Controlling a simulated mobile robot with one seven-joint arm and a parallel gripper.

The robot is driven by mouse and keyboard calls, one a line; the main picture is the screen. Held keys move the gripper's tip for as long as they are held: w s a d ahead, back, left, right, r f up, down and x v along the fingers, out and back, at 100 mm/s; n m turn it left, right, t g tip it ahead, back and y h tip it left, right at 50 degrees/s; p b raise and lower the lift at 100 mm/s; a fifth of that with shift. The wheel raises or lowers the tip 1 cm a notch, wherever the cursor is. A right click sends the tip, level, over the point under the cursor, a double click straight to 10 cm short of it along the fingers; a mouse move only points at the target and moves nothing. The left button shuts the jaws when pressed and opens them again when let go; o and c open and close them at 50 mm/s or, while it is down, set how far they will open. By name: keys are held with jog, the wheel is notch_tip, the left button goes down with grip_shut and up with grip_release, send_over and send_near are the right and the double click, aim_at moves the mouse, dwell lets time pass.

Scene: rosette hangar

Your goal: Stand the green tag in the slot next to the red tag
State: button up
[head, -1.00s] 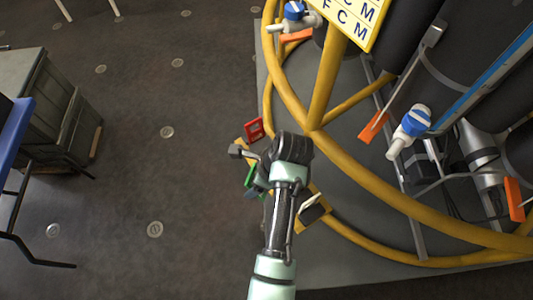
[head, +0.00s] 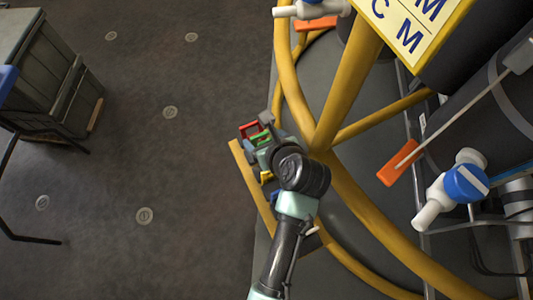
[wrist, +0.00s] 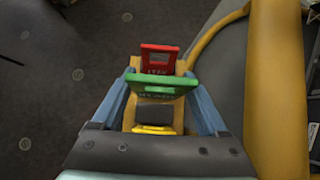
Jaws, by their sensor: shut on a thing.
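My gripper (wrist: 160,92) is shut on the green tag (wrist: 150,85), which spans the gap between its two blue fingers in the wrist view. The red tag (wrist: 158,60) stands upright just beyond the green tag. In the head view the red tag (head: 249,130) shows at the far end of the yellow rack (head: 254,182), with my gripper (head: 262,142) over that end. The green tag's lower edge and the slot under it are hidden, so I cannot tell whether it is seated.
A yellow piece (wrist: 154,130) lies nearer my wrist, between the fingers. A thick yellow tube frame (head: 350,90) rises close on the right, with orange tags and a blue-and-white valve (head: 465,184). Open floor (head: 180,190) lies to the left.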

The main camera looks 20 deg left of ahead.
notch_tip(320, 180, down, 8)
jog(key=shift+s+f+b, duration=0.1)
jog(key=shift+b, duration=0.95)
jog(key=o, duration=1.4)
jog(key=shift+c, duration=0.2)
jog(key=p+v, duration=0.3)
jog(key=v, duration=0.9)
